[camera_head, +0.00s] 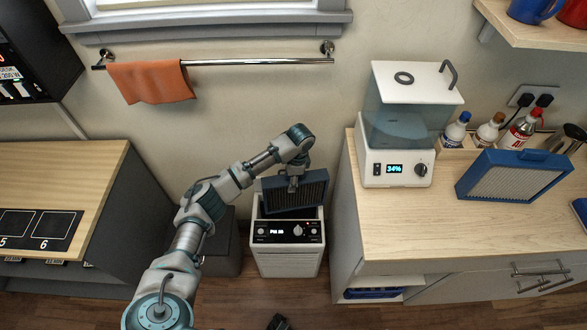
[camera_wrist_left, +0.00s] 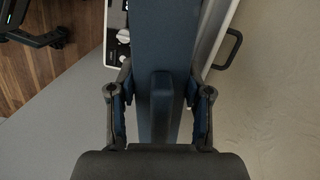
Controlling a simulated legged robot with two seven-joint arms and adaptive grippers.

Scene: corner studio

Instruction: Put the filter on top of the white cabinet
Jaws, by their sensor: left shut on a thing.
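My left gripper (camera_head: 293,184) is shut on the top handle of a dark filter with a blue frame (camera_head: 303,196). The filter is upright and slightly tilted over the open top of the white air purifier (camera_head: 287,262). I cannot tell whether its lower edge is inside the opening. In the left wrist view, the gripper's fingers (camera_wrist_left: 160,100) stand on both sides of the filter's blue handle (camera_wrist_left: 161,105). A second, pale filter in a blue frame (camera_head: 515,178) leans on the wood top of the white cabinet (camera_head: 400,222) at the right. A dark tip, probably my right gripper (camera_head: 278,322), shows at the bottom edge.
A humidifier with a clear tank (camera_head: 398,165) stands on the cabinet's left back, with several bottles (camera_head: 488,133) beside it. The cabinet's front top is clear. A wooden counter (camera_head: 60,170) is at the left, and a towel rail (camera_head: 250,62) is on the wall.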

